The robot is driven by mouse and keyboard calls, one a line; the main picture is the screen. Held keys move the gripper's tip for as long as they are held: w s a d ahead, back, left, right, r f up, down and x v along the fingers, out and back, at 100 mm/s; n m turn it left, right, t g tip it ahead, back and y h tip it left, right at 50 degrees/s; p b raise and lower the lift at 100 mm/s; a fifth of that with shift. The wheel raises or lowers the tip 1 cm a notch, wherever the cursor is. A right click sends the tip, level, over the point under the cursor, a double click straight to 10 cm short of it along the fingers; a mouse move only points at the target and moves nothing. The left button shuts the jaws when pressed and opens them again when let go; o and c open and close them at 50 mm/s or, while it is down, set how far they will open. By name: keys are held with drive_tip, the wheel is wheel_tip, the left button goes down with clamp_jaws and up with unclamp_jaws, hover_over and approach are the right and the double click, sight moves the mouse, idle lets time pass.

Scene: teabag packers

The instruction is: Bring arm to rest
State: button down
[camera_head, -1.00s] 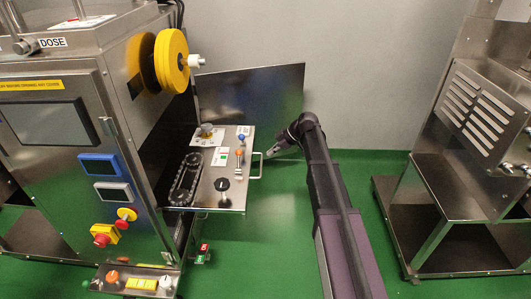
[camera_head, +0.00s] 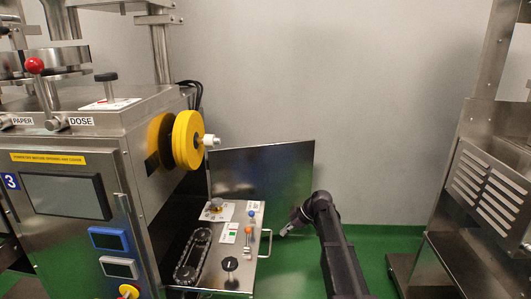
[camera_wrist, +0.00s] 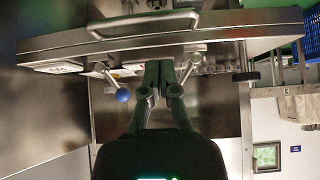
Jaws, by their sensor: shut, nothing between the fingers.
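My gripper (camera_head: 287,229) is at the end of my dark arm, right of the machine's small metal side panel (camera_head: 240,271). Its fingers are shut and empty. In the wrist view my gripper (camera_wrist: 160,72) points toward the panel's edge, with the metal handle (camera_wrist: 143,22) beyond it. The handle also shows in the head view (camera_head: 266,243), left of my gripper, with a small gap between them. A blue-knobbed lever (camera_wrist: 122,95) is left of the fingers in the wrist view.
The packing machine (camera_head: 70,150) with a yellow reel (camera_head: 188,139) stands at left. A dark upright metal sheet (camera_head: 262,180) is behind the panel. A second metal machine (camera_head: 485,190) stands at right. Green floor (camera_head: 380,245) lies free between my arm and that machine.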

drive_tip(key=s+d+f+m+h+p, duration=0.1)
drive_tip(key=s+d+m+h, duration=0.3)
drive_tip(key=s+m, duration=0.7)
drive_tip(key=s+d+f+m+h+p, duration=0.15)
drive_tip(key=s+d+m+h, duration=0.3)
drive_tip(key=s, duration=1.15)
wheel_tip(320, 180, up, 38)
drive_tip(key=p, duration=3.7)
drive_tip(key=shift+m+g, duration=0.35)
drive_tip(key=shift+g, duration=0.05)
drive_tip(key=shift+f, duration=0.15)
